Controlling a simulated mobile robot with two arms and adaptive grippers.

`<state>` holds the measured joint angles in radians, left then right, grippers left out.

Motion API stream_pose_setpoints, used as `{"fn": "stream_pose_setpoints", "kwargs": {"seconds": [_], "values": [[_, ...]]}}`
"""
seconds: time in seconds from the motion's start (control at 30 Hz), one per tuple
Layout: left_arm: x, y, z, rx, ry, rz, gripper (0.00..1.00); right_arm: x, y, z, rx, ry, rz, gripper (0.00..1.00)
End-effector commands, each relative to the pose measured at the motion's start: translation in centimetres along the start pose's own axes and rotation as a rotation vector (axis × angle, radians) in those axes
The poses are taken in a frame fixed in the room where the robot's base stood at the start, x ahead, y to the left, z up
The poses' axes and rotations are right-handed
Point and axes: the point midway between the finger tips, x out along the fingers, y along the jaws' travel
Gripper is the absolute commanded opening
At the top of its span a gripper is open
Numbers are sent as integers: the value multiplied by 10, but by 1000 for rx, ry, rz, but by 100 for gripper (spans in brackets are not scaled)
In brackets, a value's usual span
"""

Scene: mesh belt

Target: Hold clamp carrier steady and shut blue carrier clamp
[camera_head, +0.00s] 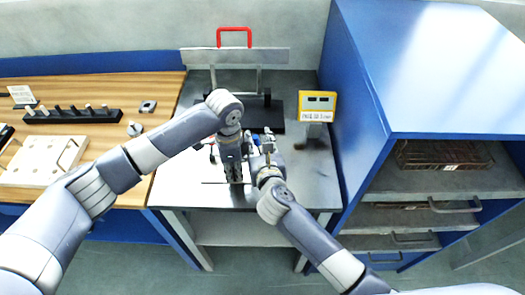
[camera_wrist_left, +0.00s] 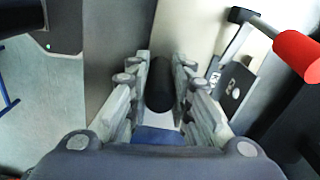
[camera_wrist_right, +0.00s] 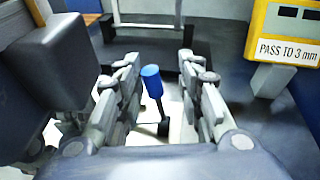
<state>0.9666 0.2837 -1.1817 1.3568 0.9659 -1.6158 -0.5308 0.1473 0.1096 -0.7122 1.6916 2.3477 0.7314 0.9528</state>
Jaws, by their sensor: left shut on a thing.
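My left gripper (camera_head: 236,182) is over the front of the metal bench. In the left wrist view its fingers (camera_wrist_left: 160,105) are shut on a black rounded grip (camera_wrist_left: 159,84), which I take to be part of the clamp carrier. A red-handled lever (camera_wrist_left: 298,55) stands to its right in that view. My right gripper (camera_head: 265,150) is just behind the left one, farther from me. In the right wrist view its fingers (camera_wrist_right: 160,100) are open, with the blue clamp handle (camera_wrist_right: 151,80) standing between them, slightly tilted. Fingers and arms hide most of the carrier.
A yellow gauge sign (camera_head: 318,104) stands at the bench's right, close to a blue cabinet (camera_head: 362,100). On the left, a wooden table (camera_head: 105,125) carries a black peg rack (camera_head: 72,115) and a pale fixture board (camera_head: 42,158).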

Motion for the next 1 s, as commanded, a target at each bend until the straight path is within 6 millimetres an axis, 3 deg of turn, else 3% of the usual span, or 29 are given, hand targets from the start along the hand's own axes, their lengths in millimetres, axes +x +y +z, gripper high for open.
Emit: {"fn": "stream_pose_setpoints", "kwargs": {"seconds": [0.5,0.7,1.0], "values": [[1,1,0,0,-1,2,0,-95,0,-1,0,2,1,34],[1,1,0,0,-2,2,0,-110,0,-1,-1,1,1,34],[1,1,0,0,-2,2,0,-111,0,0,-1,1,0,34]]}}
